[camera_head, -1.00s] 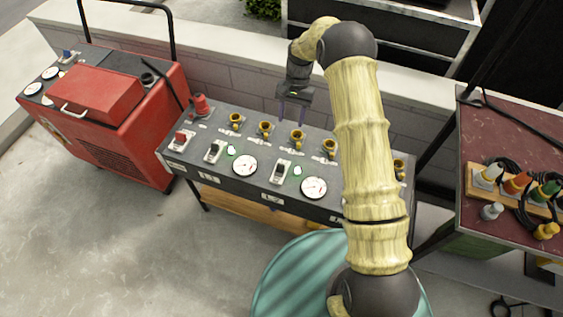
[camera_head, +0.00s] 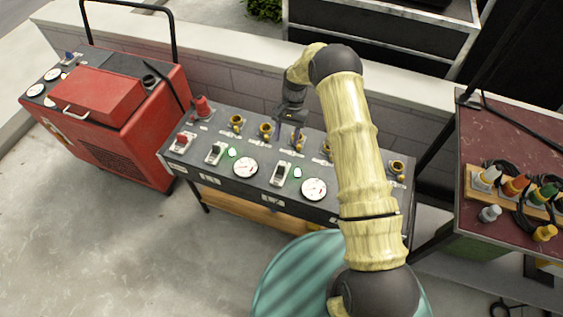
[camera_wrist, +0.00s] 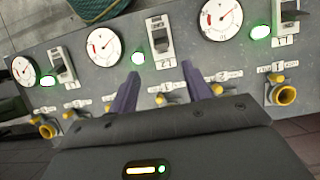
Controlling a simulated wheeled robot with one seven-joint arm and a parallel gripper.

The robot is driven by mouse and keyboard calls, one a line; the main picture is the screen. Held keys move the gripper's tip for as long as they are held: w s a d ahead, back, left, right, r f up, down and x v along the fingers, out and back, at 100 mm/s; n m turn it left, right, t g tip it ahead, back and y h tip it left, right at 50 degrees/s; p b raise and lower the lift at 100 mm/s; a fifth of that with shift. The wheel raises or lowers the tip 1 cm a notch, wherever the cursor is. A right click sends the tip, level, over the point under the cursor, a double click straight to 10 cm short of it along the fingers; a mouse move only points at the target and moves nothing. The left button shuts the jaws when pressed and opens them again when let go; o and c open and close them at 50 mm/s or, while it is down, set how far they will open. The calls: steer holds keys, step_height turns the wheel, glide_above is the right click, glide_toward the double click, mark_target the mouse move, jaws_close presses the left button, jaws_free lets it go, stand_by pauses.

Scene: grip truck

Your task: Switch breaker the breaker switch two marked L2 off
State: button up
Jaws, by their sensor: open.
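A grey breaker panel (camera_head: 222,170) carries black toggle switches in white plates, beside round dials and lit green lamps. The middle switch (camera_wrist: 159,38) in the wrist view, apparently L2, also shows in the head view (camera_head: 281,173). Its small label (camera_wrist: 163,62) is hard to read. My gripper (camera_wrist: 161,72) is open and empty. Its two dark fingers point toward the middle switch, apart from each other and on the near side of it in the wrist view. In the head view my gripper (camera_head: 297,137) is over the panel's back row, behind that switch.
Other switches stand left (camera_wrist: 62,65) and right (camera_wrist: 288,18) in the wrist view. Yellow sockets (camera_head: 236,122) line the panel's back. A red machine (camera_head: 110,115) stands left, and a table with coloured plugs (camera_head: 518,183) right. My arm hides the panel's right part.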

mark_target(281, 166)
steer(key=p+x, duration=0.2)
steer(key=x, duration=0.9)
steer(key=shift+a+f, duration=0.15)
steer(key=shift+f, duration=0.25)
steer(key=c, duration=1)
